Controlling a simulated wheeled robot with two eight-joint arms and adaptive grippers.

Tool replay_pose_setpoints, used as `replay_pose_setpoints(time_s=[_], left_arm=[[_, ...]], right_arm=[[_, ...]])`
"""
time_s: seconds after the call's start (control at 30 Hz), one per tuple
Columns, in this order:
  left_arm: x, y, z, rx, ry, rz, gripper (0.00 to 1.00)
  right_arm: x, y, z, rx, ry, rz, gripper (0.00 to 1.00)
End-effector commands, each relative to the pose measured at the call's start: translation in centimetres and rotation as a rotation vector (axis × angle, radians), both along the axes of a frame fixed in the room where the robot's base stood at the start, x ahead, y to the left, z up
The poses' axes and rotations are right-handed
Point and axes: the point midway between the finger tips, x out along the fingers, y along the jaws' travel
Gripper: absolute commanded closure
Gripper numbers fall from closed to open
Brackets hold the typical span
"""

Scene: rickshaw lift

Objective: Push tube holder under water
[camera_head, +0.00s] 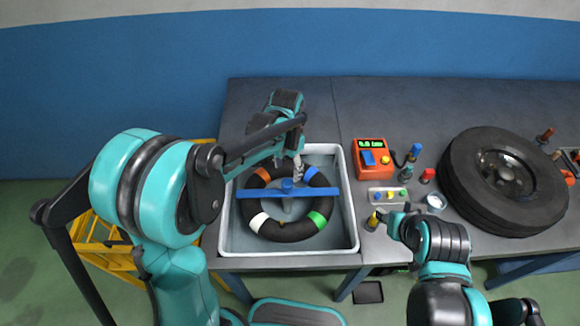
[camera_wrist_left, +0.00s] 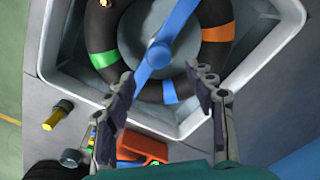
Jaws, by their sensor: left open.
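The tube holder (camera_head: 255,193) is a blue bar with a round knob in its middle. It lies across a black inner tube (camera_head: 270,228) with white, green, orange and blue patches. Both are in a grey tub (camera_head: 349,215); I cannot make out the water level. My left gripper (camera_head: 297,172) is over the tub's far side, near the bar. In the left wrist view its open fingers (camera_wrist_left: 162,90) are on either side of the bar's line (camera_wrist_left: 178,22), with nothing between them. My right gripper (camera_head: 393,224) is right of the tub, small and partly hidden by its arm.
Right of the tub are an orange device (camera_head: 371,158), a small panel with coloured knobs (camera_head: 388,195), a yellow-black cylinder (camera_head: 374,220) and a large tyre (camera_head: 505,180). The table behind the tub is mostly clear.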

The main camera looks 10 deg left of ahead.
Motion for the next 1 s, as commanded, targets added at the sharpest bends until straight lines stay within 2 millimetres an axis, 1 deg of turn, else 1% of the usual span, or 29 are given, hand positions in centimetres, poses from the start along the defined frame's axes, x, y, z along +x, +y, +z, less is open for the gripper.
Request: replay_pose_setpoints(time_s=[0.2, 0.4, 0.57, 0.8, 0.83, 0.87, 0.9, 0.97, 1.0], left_arm=[[0.0, 0.0, -3.7, 0.0, 0.0, 0.0, 0.45], [0.0, 0.0, -6.5, -0.001, -0.001, 0.001, 0.45], [0.0, 0.0, -7.3, 0.0, -0.001, 0.001, 0.45], [0.0, 0.0, -7.3, 0.0, -0.001, 0.001, 0.45], [0.0, 0.0, -7.3, 0.0, -0.001, 0.001, 0.51], [0.0, 0.0, -7.3, 0.0, -0.001, 0.001, 0.58], [0.0, 0.0, -7.3, 0.0, -0.001, 0.001, 0.69], [0.0, 0.0, -7.3, 0.0, -0.001, 0.001, 0.85], [0.0, 0.0, -7.3, 0.0, -0.001, 0.001, 0.95]], right_arm=[[0.0, 0.0, -1.4, 0.0, 0.0, 0.0, 0.6], [0.0, 0.0, -2.1, 0.0, 0.0, 0.0, 0.6], [0.0, 0.0, -2.3, 0.0, 0.0, 0.0, 0.6], [0.0, 0.0, -2.3, 0.0, 0.0, 0.0, 0.6], [0.0, 0.0, -2.3, 0.0, 0.0, 0.0, 0.6], [0.0, 0.0, -2.3, 0.0, 0.0, 0.0, 0.6], [0.0, 0.0, -2.3, 0.0, 0.0, 0.0, 0.6], [0.0, 0.0, -2.3, 0.0, 0.0, 0.0, 0.6], [0.0, 0.0, -2.3, 0.0, 0.0, 0.0, 0.6]])
